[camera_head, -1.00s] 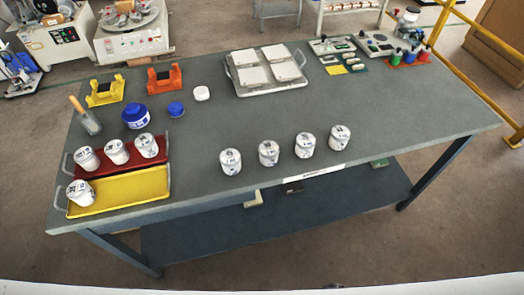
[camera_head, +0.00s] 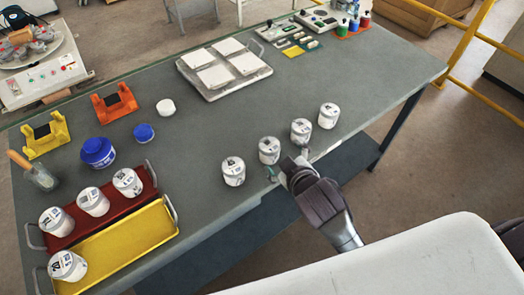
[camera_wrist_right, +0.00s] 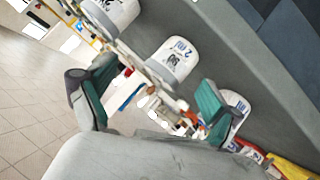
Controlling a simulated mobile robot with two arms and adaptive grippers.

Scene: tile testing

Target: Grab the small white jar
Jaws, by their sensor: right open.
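A small plain white jar (camera_head: 165,107) stands on the grey table, left of the tile tray and behind the blue-lidded containers. Several white jars with printed labels stand in a row along the front edge. One labelled jar (camera_head: 269,150) is just beyond my right gripper (camera_head: 287,163); it also shows in the wrist view (camera_wrist_right: 172,58), roughly between and beyond the fingers. My right gripper (camera_wrist_right: 155,88) is open and empty at the table's front edge, its fingers spread apart. A neighbouring labelled jar (camera_head: 233,171) stands left of it, another (camera_head: 301,131) to the right. My left gripper is not in view.
A yellow tray (camera_head: 118,250) and a red tray (camera_head: 148,188), with labelled jars in or on them, are at the left. A blue jar (camera_head: 98,153) and an orange holder (camera_head: 114,104) stand behind. The table's middle is clear.

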